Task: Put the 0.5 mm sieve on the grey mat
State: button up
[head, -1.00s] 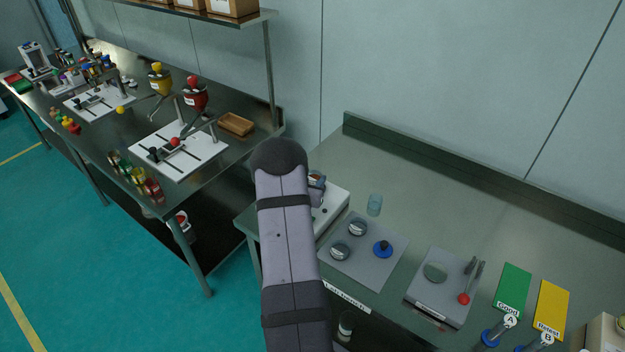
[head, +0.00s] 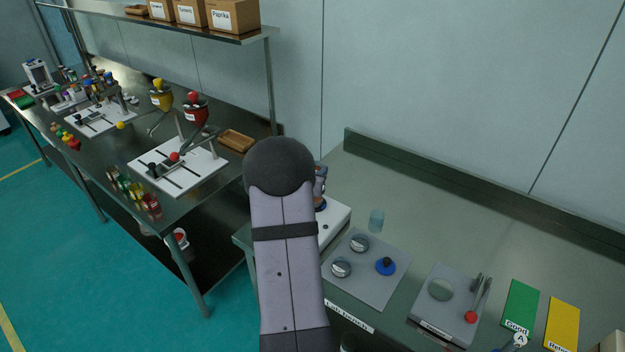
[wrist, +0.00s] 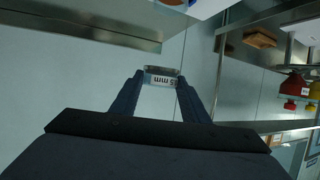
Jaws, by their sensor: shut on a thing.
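In the wrist view my gripper (wrist: 162,88) is shut on a small metal-rimmed sieve (wrist: 162,76). Its white label shows upside down and reads "5 mm", with its start unclear behind a finger. In the head view my arm hides the gripper and the held sieve. The grey mat (head: 372,294) lies on the bench right of my arm.
A white-based machine (head: 337,219) stands partly behind my arm. The mat's front part is bare.

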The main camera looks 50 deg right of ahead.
jog(key=shift+w+a+r, duration=0.15)
jog(key=shift+w+a, duration=0.05)
jog(key=shift+w, duration=0.15)
jog(key=shift+m+g, duration=0.3)
jog(key=shift+g, duration=0.1)
jog(key=s+a+f, duration=0.1)
jog(key=f, duration=0.1)
jog(key=s+a+f, duration=0.2)
jog(key=s+a+f+b, duration=0.1)
jog(key=f, duration=0.1)
jog(key=shift+s+a+f, duration=0.2)
jog(key=shift+s+a, duration=0.15)
jog(key=s+a+f+m+g, duration=0.1)
jog(key=s+a+g, duration=0.1)
jog(key=s, duration=0.3)
jog(key=s+a+f+m+g, duration=0.1)
jog(key=s+a+m+g, duration=0.1)
jog(key=s, duration=0.4)
jog(key=s+a+f+m+g, duration=0.2)
jog(key=s, duration=0.4)
jog(key=shift+a+h, duration=0.3)
jog(key=shift+a, duration=0.1)
jog(key=s+a+r+m+g+y, duration=0.1)
jog(key=s+r+m+g, duration=0.15)
jog(key=s, duration=0.35)
jog(key=g, duration=0.1)
send_over(367, 289)
jog(key=shift+m, duration=0.45)
jog(key=shift+f, duration=2.8)
jog(key=shift+f, duration=0.1)
